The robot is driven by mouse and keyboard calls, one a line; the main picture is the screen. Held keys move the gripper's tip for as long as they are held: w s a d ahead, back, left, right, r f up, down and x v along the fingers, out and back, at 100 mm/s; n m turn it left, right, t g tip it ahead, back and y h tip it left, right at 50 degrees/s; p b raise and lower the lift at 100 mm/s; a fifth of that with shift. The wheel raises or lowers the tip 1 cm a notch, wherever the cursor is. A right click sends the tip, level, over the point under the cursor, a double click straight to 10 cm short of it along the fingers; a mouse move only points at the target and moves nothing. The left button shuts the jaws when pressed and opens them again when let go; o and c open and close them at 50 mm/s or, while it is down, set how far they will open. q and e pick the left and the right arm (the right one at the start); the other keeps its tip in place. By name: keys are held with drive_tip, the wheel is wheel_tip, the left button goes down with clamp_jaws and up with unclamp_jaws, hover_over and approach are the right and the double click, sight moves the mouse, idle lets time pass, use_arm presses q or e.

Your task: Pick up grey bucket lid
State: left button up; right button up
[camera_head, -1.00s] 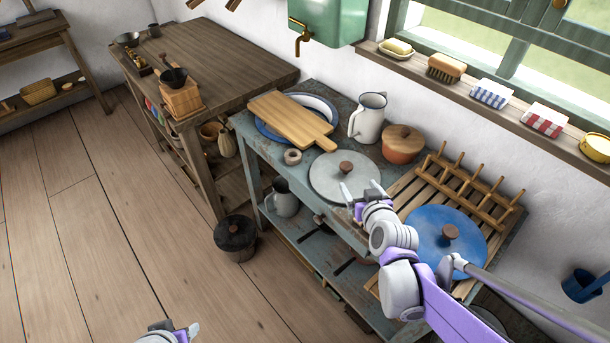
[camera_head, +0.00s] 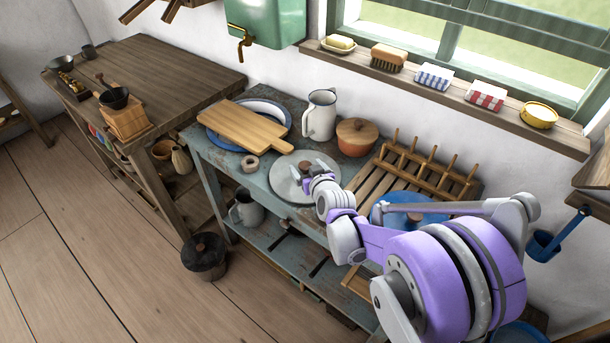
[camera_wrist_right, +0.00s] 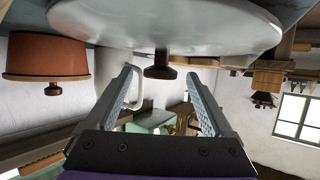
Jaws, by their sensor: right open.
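The grey lid (camera_head: 283,187), round with a brown knob (camera_wrist_right: 160,68), lies flat on the blue-grey table. In the right wrist view the picture is upside down, and the lid (camera_wrist_right: 180,28) fills the top with its knob pointing down. My right gripper (camera_head: 316,168) is over the lid, open and empty. In the wrist view its fingertips (camera_wrist_right: 160,80) are spread to either side of the knob, which appears between them; contact cannot be seen. The right arm hides part of the lid's right edge. My left gripper is out of view.
An orange pot (camera_head: 356,140) and white jug (camera_head: 321,116) stand behind the lid. A cutting board (camera_head: 240,125) on a blue-rimmed plate is to the left, a wooden rack (camera_head: 425,168) and blue lid (camera_head: 385,208) to the right. A dark lidded bucket (camera_head: 204,262) stands on the floor.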

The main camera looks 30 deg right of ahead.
drive_tip(key=shift+w+f, duration=0.1)
drive_tip(key=shift+w, duration=0.2)
clamp_jaws()
idle(0.5)
